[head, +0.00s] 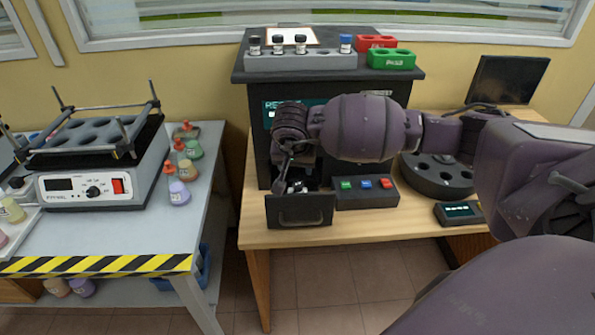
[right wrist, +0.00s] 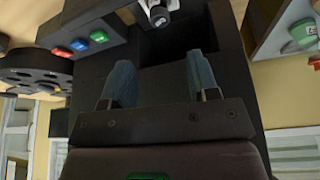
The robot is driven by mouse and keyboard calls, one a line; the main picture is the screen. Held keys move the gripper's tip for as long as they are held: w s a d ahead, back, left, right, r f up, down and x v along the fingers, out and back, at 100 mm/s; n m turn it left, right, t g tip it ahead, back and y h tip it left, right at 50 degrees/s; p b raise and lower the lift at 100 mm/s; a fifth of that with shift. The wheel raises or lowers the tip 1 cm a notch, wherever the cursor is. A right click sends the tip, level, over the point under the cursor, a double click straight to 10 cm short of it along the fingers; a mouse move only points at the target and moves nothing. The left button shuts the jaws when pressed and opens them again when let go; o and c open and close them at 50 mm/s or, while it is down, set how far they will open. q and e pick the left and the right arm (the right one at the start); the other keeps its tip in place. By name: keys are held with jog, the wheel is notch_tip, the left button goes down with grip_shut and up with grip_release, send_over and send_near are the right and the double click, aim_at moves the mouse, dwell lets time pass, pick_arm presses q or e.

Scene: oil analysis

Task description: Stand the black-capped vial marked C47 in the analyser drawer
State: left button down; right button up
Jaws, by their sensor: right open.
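The analyser drawer (head: 300,212) is pulled out at the front of the black analyser (head: 257,140). A small vial (head: 297,187) with a dark cap appears to stand in it, partly hidden by my right gripper. The vial also shows at the top edge of the right wrist view (right wrist: 158,14); I cannot read its mark. My right gripper (right wrist: 160,68) is open, with nothing between its fingers, apart from the vial. In the head view the right gripper (head: 287,160) is just above the drawer. My left gripper is not in view.
On the analyser, a grey rack (head: 300,61) holds three black-capped vials and a blue-capped one (head: 346,43), beside red (head: 376,41) and green (head: 391,59) trays. A button box (head: 366,195) adjoins the drawer; a dark carousel (head: 437,178) stands right. A shaker (head: 92,160) stands on the left table.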

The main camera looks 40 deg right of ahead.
jog(key=s+a+f+m+g+y, duration=0.1)
jog(key=s+a+f+m+y, duration=0.1)
jog(key=s+a+f+y, duration=0.45)
jog(key=s+a+f+m+g+y, duration=0.1)
jog(key=s+a+m+g+y, duration=0.15)
jog(key=a, duration=0.65)
jog(key=s+a+r+m+t+y, duration=0.3)
jog(key=s+a+m+t+y, duration=0.15)
jog(key=a+m+y, duration=0.7)
jog(key=s+d+f+m+t+h, duration=0.15)
jog(key=d+m+t+h, duration=0.25)
jog(key=m, duration=0.6)
jog(key=d+f+m+t+h, duration=0.2)
jog(key=d+m+t+h, duration=0.2)
jog(key=m, duration=0.6)
jog(key=d+f+m+t+h, duration=0.1)
jog(key=d+m+t+h, duration=0.3)
jog(key=m, duration=0.7)
jog(key=s+d+f+m+g+h, duration=0.5)
jog(key=s+d+f+m, duration=0.2)
jog(key=s+f+m, duration=0.4)
jog(key=s+m, duration=0.1)
jog(key=m, duration=0.3)
jog(key=shift+d+f, duration=0.15)
jog(key=shift+f, duration=0.2)
jog(key=shift+h, duration=0.25)
